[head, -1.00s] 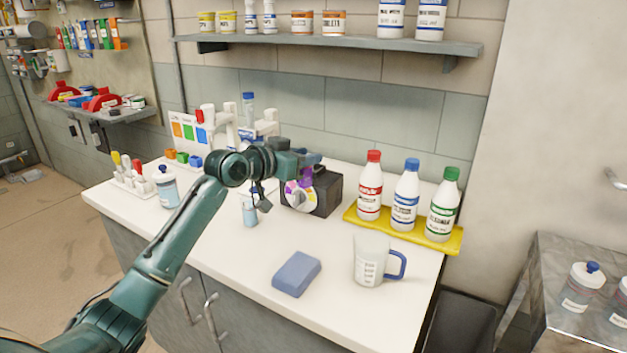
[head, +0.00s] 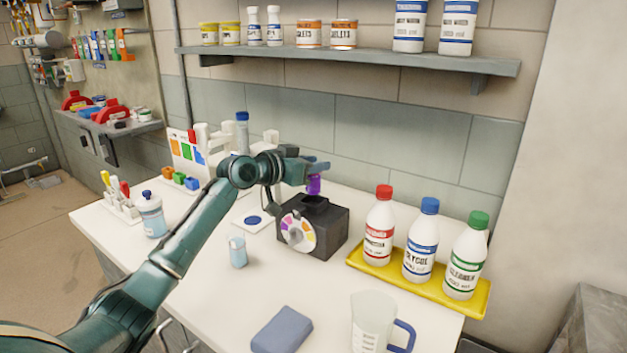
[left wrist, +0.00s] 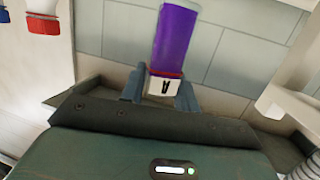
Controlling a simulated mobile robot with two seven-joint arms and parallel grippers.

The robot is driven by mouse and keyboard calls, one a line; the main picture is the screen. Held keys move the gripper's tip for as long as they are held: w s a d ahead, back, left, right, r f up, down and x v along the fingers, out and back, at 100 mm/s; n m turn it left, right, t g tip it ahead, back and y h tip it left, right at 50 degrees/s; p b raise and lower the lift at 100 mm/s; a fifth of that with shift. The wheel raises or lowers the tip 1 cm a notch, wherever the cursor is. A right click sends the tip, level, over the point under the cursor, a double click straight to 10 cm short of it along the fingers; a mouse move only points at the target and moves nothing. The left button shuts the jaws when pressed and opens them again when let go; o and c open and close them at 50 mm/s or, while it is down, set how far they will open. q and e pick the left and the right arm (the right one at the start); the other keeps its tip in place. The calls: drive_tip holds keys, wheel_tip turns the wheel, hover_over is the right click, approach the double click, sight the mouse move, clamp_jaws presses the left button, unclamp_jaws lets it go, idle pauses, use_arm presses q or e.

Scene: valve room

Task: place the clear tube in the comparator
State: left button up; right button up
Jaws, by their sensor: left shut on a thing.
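My left gripper (head: 316,167) is shut on a tube with purple contents (head: 314,185). In the left wrist view, the gripper (left wrist: 160,90) grips the tube (left wrist: 175,42) near its white end, which is marked "A" and has a red ring. The comparator is a black box (head: 328,228) with a colour wheel (head: 298,232) on its front. The tube hangs upright just above the dark opening in the box's top; whether its lower end has entered is unclear. My right gripper is not in view.
A small pale blue cup (head: 238,252) stands left of the comparator. A yellow tray (head: 375,265) with three capped bottles stands to the right. A blue sponge (head: 282,331) and a measuring jug (head: 372,322) lie nearer the front. A shelf (head: 350,61) runs above.

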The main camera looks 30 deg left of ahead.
sight(313, 178)
use_arm(q)
wheel_tip(313, 178, down, 3)
drive_tip(key=shift+f, duration=0.3)
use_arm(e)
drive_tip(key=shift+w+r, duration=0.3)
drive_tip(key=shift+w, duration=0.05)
use_arm(q)
drive_tip(key=shift+f, duration=0.1)
drive_tip(key=o, duration=1.1)
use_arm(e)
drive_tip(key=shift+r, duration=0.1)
